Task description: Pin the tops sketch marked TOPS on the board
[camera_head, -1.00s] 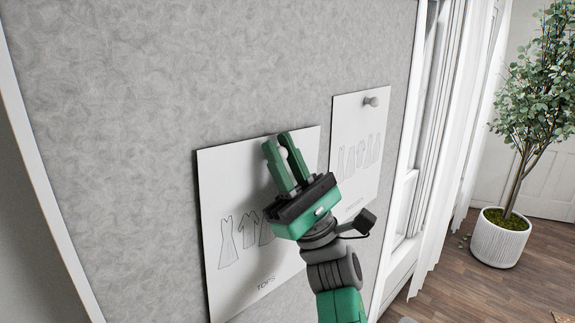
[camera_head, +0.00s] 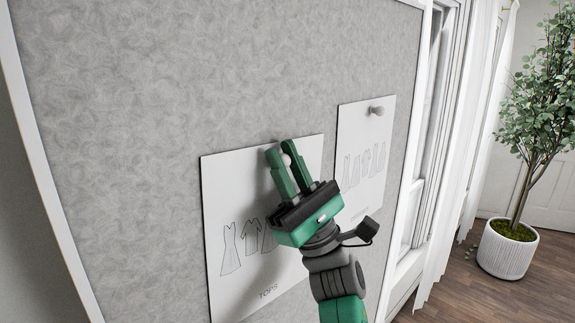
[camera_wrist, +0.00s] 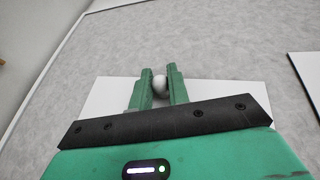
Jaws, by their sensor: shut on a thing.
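The tops sketch (camera_head: 232,200), a white sheet with line-drawn garments and the word TOPS near its bottom, lies flat against the grey board (camera_head: 180,80). My gripper (camera_head: 283,150) is in front of the sheet's upper part. Its green fingers are closed around a small white round-headed pin (camera_wrist: 160,84), seen between the fingertips in the wrist view. The pin is at the sheet's top edge region. Whether its point touches the sheet or the board is hidden. My gripper covers the sheet's right middle part.
A second sketch (camera_head: 362,150) hangs to the right, held by a grey pin (camera_head: 376,110) near its top. The board's white frame (camera_head: 45,165) runs down the left. A window with a curtain and a potted plant (camera_head: 508,250) stand farther right.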

